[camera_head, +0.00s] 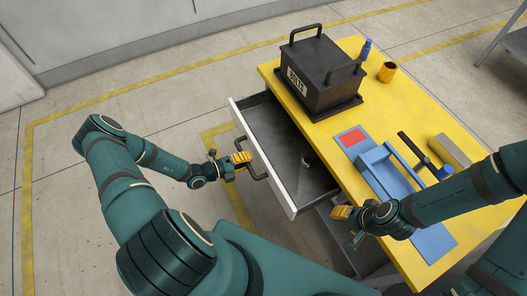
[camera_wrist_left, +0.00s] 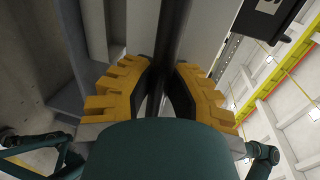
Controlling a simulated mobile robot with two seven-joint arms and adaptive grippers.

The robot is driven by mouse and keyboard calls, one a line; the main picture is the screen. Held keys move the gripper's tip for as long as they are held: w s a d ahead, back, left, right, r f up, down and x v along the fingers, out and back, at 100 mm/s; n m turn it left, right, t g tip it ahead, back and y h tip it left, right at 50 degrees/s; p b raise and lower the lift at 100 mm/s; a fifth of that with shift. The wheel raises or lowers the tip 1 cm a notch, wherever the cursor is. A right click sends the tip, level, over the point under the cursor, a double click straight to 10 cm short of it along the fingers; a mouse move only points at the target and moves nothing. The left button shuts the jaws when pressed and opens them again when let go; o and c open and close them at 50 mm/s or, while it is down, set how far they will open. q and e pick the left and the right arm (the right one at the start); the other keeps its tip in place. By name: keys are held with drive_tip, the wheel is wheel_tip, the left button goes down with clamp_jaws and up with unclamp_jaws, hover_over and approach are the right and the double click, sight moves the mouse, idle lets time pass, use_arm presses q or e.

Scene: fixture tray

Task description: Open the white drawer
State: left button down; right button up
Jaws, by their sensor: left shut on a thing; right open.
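The white drawer (camera_head: 262,160) is pulled out from the yellow table on its left side, and its dark grey inside shows. A black bar handle (camera_head: 250,162) is on its front. My left gripper (camera_head: 243,158) is at the handle, with its yellow fingers shut on it. In the left wrist view the yellow fingers (camera_wrist_left: 160,85) close on the dark handle bar (camera_wrist_left: 168,45) between them. My right gripper (camera_head: 343,212) is open and empty near the table's front edge, to the right of the drawer.
The floor left of the drawer is clear.

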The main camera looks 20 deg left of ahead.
use_arm(q)
drive_tip(key=f+v, duration=0.1)
drive_tip(key=v, duration=0.5)
drive_tip(key=shift+s+a, duration=0.25)
drive_tip(key=shift+s, duration=0.1)
drive_tip(key=shift+f, duration=0.15)
drive_tip(key=c, duration=0.9)
unclamp_jaws()
drive_tip(key=v, duration=1.2)
drive_tip(key=shift+s, duration=0.1)
